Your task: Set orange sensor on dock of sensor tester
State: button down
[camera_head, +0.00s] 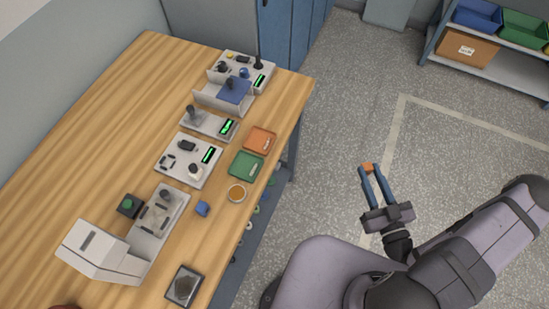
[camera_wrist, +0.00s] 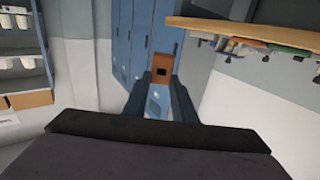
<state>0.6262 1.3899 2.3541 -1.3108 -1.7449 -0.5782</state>
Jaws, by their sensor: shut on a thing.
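My gripper (camera_head: 370,174) is over the open floor to the right of the table, its two blue fingers shut on the orange sensor (camera_head: 367,166). In the wrist view the sensor (camera_wrist: 162,63) is a small orange-brown block with a dark square on its face, held between the fingertips. Several grey devices with green displays stand on the wooden table, far left of my gripper. One is a flat panel (camera_head: 177,168) with small parts on it; another has a blue top (camera_head: 236,91). I cannot tell which is the sensor tester or where its dock is.
An orange tray (camera_head: 260,140), a green tray (camera_head: 245,167), a round amber dish (camera_head: 237,192) and a blue block (camera_head: 202,208) lie near the table's right edge (camera_head: 294,118). A white machine (camera_head: 97,256) stands at the front left. A shelf with bins (camera_head: 468,48) is at the back right.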

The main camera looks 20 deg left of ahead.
jog(key=s+a+n+g+y, duration=0.2)
jog(key=s+a+n+g, duration=0.2)
jog(key=s, duration=0.3)
jog(key=s+a+f+n+g+y, duration=0.1)
jog(key=s+a+n+g+y, duration=0.2)
jog(key=s+g, duration=0.3)
jog(key=s+a+n+g+y, duration=0.2)
jog(key=s+a+n+g, duration=0.2)
jog(key=s, duration=0.6)
jog(key=shift+s+a+f+n+g, duration=0.3)
jog(key=shift+a+g, duration=0.25)
jog(key=shift+g, duration=0.35)
jog(key=shift+a+r, duration=0.1)
jog(key=shift+a, duration=0.05)
jog(key=shift+s+a, duration=0.15)
jog(key=shift+a, duration=2.4)
jog(key=shift+s+a, duration=0.15)
jog(key=shift+a, duration=2.4)
jog(key=shift+s+a, duration=0.15)
jog(key=shift+a, duration=2.4)
